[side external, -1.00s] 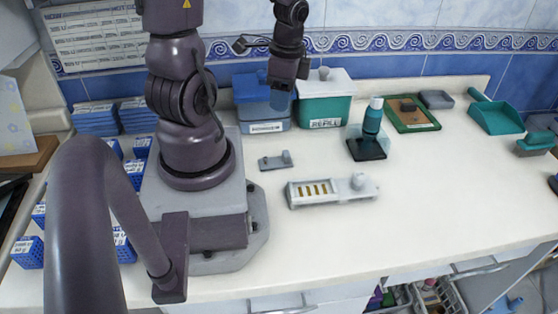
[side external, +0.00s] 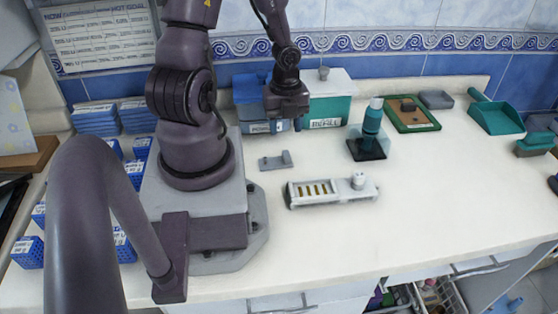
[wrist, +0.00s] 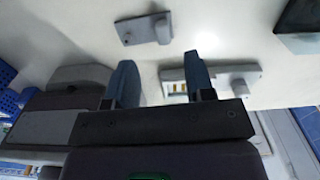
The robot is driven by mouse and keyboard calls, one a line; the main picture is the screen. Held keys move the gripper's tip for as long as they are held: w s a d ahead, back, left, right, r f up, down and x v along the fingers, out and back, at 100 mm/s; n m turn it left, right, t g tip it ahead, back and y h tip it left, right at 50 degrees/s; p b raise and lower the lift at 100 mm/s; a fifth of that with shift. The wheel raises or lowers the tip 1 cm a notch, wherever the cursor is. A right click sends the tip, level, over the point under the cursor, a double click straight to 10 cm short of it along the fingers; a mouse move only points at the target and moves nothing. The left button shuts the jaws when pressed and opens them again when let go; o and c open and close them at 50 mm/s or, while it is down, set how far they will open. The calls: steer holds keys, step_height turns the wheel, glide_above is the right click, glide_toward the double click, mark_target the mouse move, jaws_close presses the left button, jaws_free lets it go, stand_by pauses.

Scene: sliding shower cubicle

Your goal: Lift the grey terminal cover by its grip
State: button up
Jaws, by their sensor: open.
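The grey terminal cover (side external: 276,160), a small flat plate with a raised part at its right end, lies on the white counter in front of the boxes. It also shows at the top of the wrist view (wrist: 138,30), with a raised, rounded part at its right. My gripper (side external: 284,125) is above the counter, behind and higher than the cover. In the wrist view my gripper (wrist: 159,62) has its two fingers apart with nothing between them. The white terminal block (side external: 332,190) with several brass strips and a knob lies to the front right of the cover.
A blue box and a teal REFILL box (side external: 329,110) stand behind, close to my gripper. A teal bottle on a dark stand (side external: 368,148) is to the right. Blue baskets crowd the left. The counter front is clear.

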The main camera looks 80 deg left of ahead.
mark_target(286, 153)
steer(key=shift+f, duration=1.5)
steer(key=shift+w+d+f, duration=0.1)
steer(key=shift+d+f, duration=0.15)
steer(key=shift+f, duration=0.45)
steer(key=shift+w+d+f, duration=0.1)
steer(key=shift+d+f, duration=0.1)
steer(key=shift+f, duration=0.5)
steer(key=shift+s+d+f, duration=0.1)
steer(key=shift+d+f, duration=0.1)
steer(key=shift+f, duration=0.55)
steer(key=shift+a+f, duration=0.2)
steer(key=shift+f, duration=0.25)
jaws_close()
